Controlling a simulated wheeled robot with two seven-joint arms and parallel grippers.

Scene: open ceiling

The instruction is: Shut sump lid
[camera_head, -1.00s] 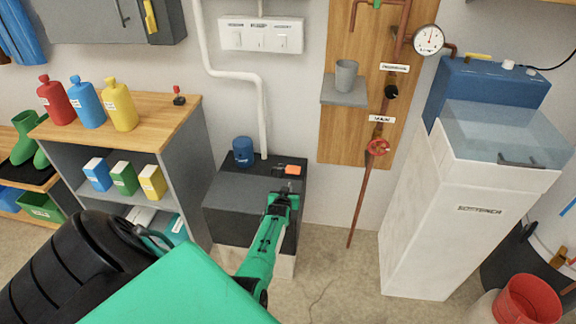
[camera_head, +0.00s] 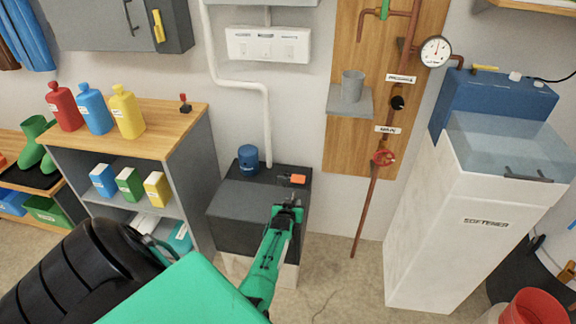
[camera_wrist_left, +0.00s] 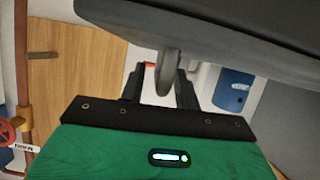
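The sump (camera_head: 238,238) is a dark grey box on a pale base against the wall. Its grey lid (camera_head: 240,198) forms the front part of the top; how far it stands open I cannot tell. My left gripper (camera_head: 288,208) is at the right front of the lid. In the left wrist view the lid (camera_wrist_left: 225,25) fills the top, with a grey rounded handle (camera_wrist_left: 168,70) projecting from it. The left fingers (camera_wrist_left: 160,88) stand either side of the handle, with a gap visible on one side. My right gripper is out of view.
A blue canister (camera_head: 249,158) and an orange piece (camera_head: 298,179) sit at the back of the sump top. A shelf (camera_head: 160,140) with bottles and boxes stands left. A wooden pipe board (camera_head: 350,140) and white softener (camera_head: 440,230) stand right. Floor between sump and softener is clear.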

